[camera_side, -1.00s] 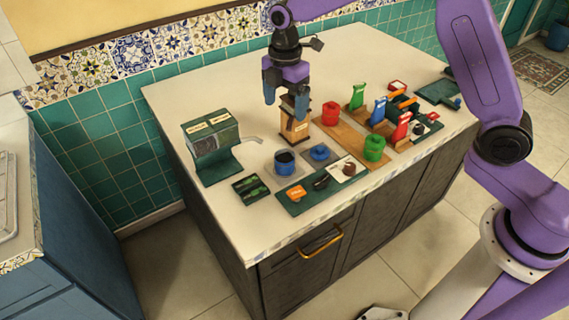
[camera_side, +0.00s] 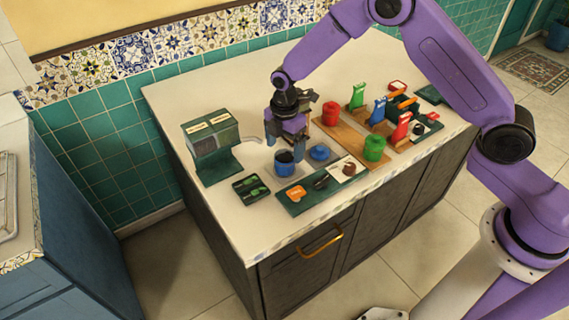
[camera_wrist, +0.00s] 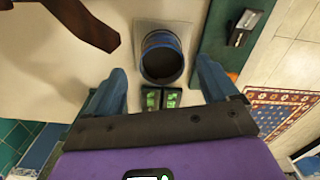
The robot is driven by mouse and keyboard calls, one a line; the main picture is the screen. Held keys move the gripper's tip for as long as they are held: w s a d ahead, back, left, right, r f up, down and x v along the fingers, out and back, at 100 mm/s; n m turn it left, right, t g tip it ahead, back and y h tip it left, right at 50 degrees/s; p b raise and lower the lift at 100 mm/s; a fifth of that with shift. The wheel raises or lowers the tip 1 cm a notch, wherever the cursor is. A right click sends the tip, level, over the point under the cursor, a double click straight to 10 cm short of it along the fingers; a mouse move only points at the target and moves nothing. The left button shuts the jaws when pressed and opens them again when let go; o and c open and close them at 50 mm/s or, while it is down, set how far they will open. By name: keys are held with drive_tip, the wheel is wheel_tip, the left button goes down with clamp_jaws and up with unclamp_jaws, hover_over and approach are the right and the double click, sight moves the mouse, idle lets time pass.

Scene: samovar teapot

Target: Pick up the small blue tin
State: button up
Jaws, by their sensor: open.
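The small blue tin (camera_side: 285,168) stands upright on a grey square pad near the left front of the counter. It is open at the top, with a dark inside. In the wrist view the tin (camera_wrist: 161,41) is seen from above, between and just beyond my fingertips. A blue lid (camera_side: 319,152) lies on a pad to its right. My gripper (camera_side: 285,148) points down, close above the tin. Its blue fingers are apart with nothing held between them; they also show in the wrist view (camera_wrist: 162,72). Whether a finger touches the tin I cannot tell.
A green machine (camera_side: 212,145) with a spout stands left of the tin. A dark tray (camera_side: 250,187) lies in front of it. A green board (camera_side: 295,208) with small items is at front right. Red and green tins (camera_side: 374,148) stand farther right. The wooden box is mostly hidden behind my gripper.

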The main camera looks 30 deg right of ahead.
sight(284, 156)
drive_tip(key=shift+s+a+f, duration=0.1)
drive_tip(key=shift+a+f, duration=0.05)
drive_tip(key=shift+f, duration=1.8)
drive_tip(key=shift+c, duration=0.3)
drive_tip(key=shift+r, duration=0.1)
drive_tip(key=c, duration=1.2)
